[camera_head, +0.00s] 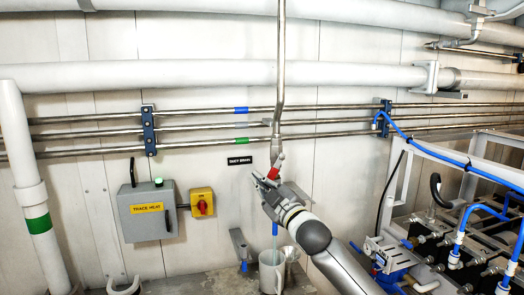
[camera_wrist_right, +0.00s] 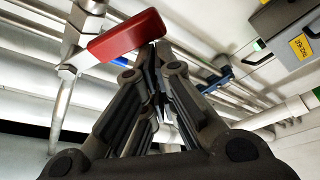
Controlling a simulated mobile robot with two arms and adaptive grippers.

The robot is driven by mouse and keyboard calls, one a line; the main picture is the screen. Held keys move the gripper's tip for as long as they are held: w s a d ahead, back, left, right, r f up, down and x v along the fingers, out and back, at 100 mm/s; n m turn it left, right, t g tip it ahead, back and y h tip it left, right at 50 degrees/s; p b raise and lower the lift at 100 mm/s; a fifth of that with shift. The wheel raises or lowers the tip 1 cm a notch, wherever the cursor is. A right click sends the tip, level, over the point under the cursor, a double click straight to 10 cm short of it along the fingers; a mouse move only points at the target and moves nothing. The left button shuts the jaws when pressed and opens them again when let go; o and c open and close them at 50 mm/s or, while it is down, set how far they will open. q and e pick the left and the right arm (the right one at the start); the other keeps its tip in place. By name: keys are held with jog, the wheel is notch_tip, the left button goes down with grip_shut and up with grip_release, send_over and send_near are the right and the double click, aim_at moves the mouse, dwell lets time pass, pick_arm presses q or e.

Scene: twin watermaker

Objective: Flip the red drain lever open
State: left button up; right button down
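The red drain lever (camera_head: 276,167) is on a valve at the lower end of a vertical metal pipe, just right of a black label (camera_head: 240,160). In the right wrist view the red lever (camera_wrist_right: 125,37) slants up to the right from its metal valve body (camera_wrist_right: 75,50). My right gripper (camera_head: 268,182) is at the lever from below. In the wrist view its fingers (camera_wrist_right: 152,48) come together with their tips next to the lever's free end. I see nothing clearly held between them, and cannot tell whether they touch the lever. My left gripper is not in view.
A grey heater box (camera_head: 147,211) and a yellow switch box with a red knob (camera_head: 202,203) are on the wall to the left. Racks with blue hoses (camera_head: 450,160) fill the right side. Horizontal pipes (camera_head: 200,76) run behind.

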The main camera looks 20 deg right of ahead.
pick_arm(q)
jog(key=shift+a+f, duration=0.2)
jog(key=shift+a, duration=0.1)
pick_arm(e)
jog(key=shift+w+d+f, duration=0.1)
jog(key=shift+d+f, duration=0.6)
jog(key=shift+d, duration=0.2)
jog(key=shift+d+f, duration=0.7)
jog(key=shift+d, duration=0.25)
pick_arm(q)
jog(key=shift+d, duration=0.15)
pick_arm(e)
jog(key=shift+f, duration=0.1)
